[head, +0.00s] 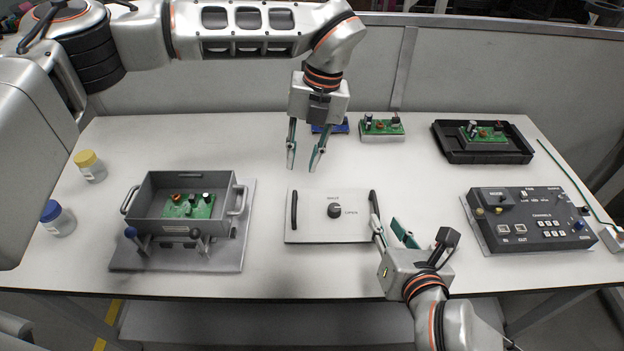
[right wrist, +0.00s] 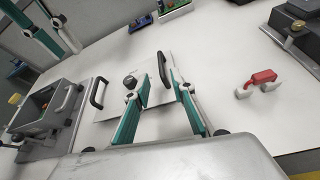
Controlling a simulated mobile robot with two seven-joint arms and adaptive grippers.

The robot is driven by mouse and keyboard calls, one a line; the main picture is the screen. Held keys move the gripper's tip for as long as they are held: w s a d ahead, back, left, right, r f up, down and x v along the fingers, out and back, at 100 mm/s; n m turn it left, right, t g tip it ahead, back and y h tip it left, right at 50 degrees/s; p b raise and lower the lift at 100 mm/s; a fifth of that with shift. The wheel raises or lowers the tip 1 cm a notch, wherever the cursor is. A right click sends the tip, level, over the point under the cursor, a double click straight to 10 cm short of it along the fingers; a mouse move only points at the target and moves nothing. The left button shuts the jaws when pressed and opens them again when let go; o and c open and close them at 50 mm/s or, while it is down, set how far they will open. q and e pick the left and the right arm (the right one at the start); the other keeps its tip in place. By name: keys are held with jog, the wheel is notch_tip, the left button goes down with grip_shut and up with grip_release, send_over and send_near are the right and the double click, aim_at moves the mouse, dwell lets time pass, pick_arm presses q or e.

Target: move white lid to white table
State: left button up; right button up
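The white lid (head: 312,228) is a flat, pale square plate lying on the white table (head: 290,280), with a dark knob in its middle and a black handle on each side. It also shows in the right wrist view (right wrist: 112,98). My right gripper (head: 386,222) is low at the lid's right edge, fingers apart. In the right wrist view the right handle (right wrist: 163,70) shows between or just beyond its fingertips (right wrist: 158,82); contact cannot be told. My left gripper (head: 304,167) points down above the table behind the lid, open and empty.
A grey box (head: 150,190) with a green board inside stands left of the lid. A dark control panel (head: 530,222) is at right and a black tray (head: 445,143) behind it. Two small bottles (head: 92,172) stand far left.

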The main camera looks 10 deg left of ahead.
jog(key=shift+v, duration=1.65)
